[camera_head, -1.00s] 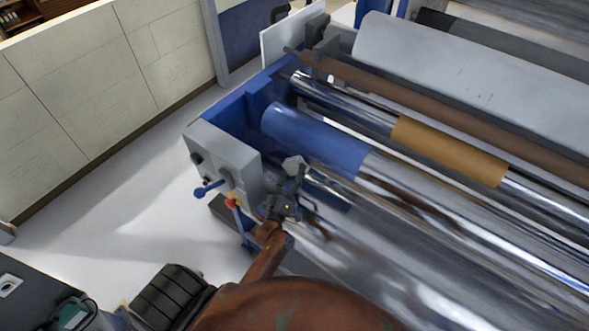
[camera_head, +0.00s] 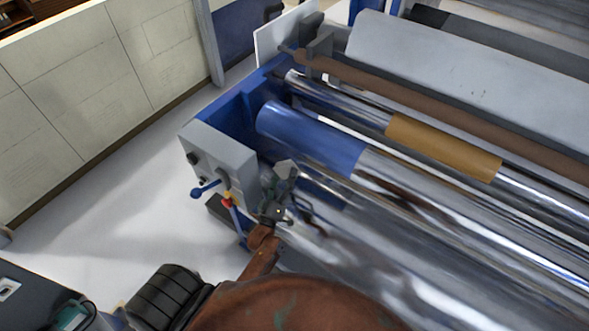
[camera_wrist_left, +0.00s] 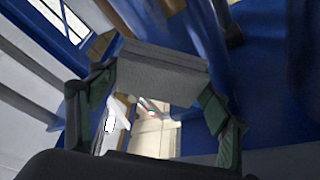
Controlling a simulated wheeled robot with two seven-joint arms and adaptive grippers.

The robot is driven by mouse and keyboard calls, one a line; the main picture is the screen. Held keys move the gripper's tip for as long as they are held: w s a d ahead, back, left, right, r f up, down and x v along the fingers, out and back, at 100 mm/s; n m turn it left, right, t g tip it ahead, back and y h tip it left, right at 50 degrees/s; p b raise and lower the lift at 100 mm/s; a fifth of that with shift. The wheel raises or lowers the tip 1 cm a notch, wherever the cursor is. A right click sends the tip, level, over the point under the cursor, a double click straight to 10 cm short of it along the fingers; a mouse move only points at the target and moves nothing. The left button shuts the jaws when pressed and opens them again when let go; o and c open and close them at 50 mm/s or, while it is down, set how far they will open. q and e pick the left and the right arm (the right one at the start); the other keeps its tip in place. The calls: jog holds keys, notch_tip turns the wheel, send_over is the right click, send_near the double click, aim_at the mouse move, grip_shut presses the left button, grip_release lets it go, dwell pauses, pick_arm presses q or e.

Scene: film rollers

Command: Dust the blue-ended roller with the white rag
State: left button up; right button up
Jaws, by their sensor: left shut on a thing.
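The blue-ended roller (camera_head: 312,139) is a shiny metal roller with a blue left end, mounted in the machine in the head view. My left gripper (camera_head: 282,181) is just in front of the blue end, on its near side, close to the machine's grey end block. It is shut on the white rag (camera_head: 286,168), of which only a small pale patch shows there. In the left wrist view the rag (camera_wrist_left: 160,75) is a greyish folded pad between the green-padded fingers of the left gripper (camera_wrist_left: 158,92). I cannot tell whether the rag touches the roller. My right gripper is not in view.
A roller with an orange-brown band (camera_head: 442,147) lies behind the blue-ended one. The grey end block (camera_head: 218,152) carries a blue-knobbed lever (camera_head: 203,190) and a red knob, close left of my gripper. Pale floor (camera_head: 110,215) is clear at the left.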

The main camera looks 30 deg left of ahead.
pick_arm(q)
jog(key=shift+w, duration=0.1)
jog(key=b, duration=0.1)
send_near(301, 152)
jog(key=shift+w+a+r, duration=0.2)
jog(key=shift+w+r, duration=0.15)
jog(key=shift+w, duration=0.25)
jog(key=shift+w+a+r, duration=0.2)
jog(key=shift+w+r, duration=0.15)
jog(key=shift+w, duration=0.25)
jog(key=shift+w+a+r, duration=0.2)
jog(key=shift+w+r, duration=0.15)
jog(key=shift+w, duration=0.25)
jog(key=shift+w, duration=0.45)
jog(key=shift+w, duration=0.6)
jog(key=shift+d, duration=0.2)
